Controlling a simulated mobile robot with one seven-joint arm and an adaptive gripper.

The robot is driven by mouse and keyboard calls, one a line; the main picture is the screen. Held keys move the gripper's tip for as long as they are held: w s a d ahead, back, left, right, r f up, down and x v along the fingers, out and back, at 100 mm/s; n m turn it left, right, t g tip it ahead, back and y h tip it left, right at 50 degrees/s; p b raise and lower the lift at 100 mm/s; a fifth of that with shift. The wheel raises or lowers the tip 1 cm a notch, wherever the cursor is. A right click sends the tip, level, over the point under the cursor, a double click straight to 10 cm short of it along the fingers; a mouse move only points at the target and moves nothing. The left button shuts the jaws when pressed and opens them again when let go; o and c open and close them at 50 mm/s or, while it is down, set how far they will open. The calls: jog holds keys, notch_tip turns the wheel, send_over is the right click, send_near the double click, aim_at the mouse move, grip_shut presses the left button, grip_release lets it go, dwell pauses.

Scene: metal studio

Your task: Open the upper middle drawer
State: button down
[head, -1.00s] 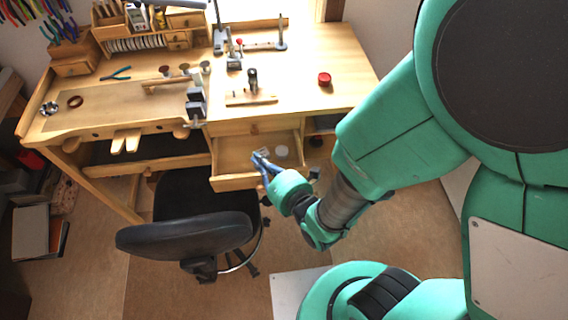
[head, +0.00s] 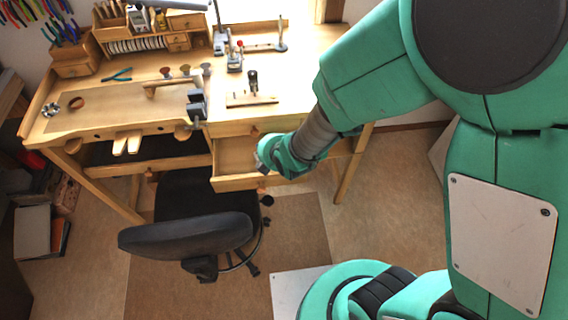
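The wooden workbench (head: 315,60) has a drawer column right of its middle. A closed shallow drawer front with a small knob (head: 254,130) is just under the top. Below it, a drawer (head: 234,184) is pulled out, with its bare wooden inside partly showing. My gripper (head: 261,168) is over the right part of this open drawer, near its front. My green wrist hides the drawer's right side and most of the fingers, so I cannot tell whether they are open or touch the drawer.
A black office chair (head: 185,232) stands in front of the bench, left of and below the open drawer. Tools and a wooden block (head: 252,100) are on the bench top. Floor is free to the right of the bench leg (head: 348,180).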

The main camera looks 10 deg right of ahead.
jog(key=w+d+r+m+g+h+p, duration=0.15)
jog(key=d+r+m+g, duration=0.35)
jog(key=m, duration=0.6)
jog(key=w+d+r+m+g+h+p, duration=0.1)
jog(key=w+d+r+m+g+h, duration=0.1)
jog(key=m+g, duration=0.6)
notch_tip(320, 180, down, 11)
jog(key=m+t, duration=0.1)
jog(key=m, duration=0.1)
jog(key=shift+s+r+t, duration=0.15)
jog(key=shift+s+t, duration=0.1)
jog(key=shift+t, duration=0.15)
jog(key=shift+b+x, duration=1.3)
jog(key=shift+x, duration=3.75)
jog(key=shift+a, duration=0.1)
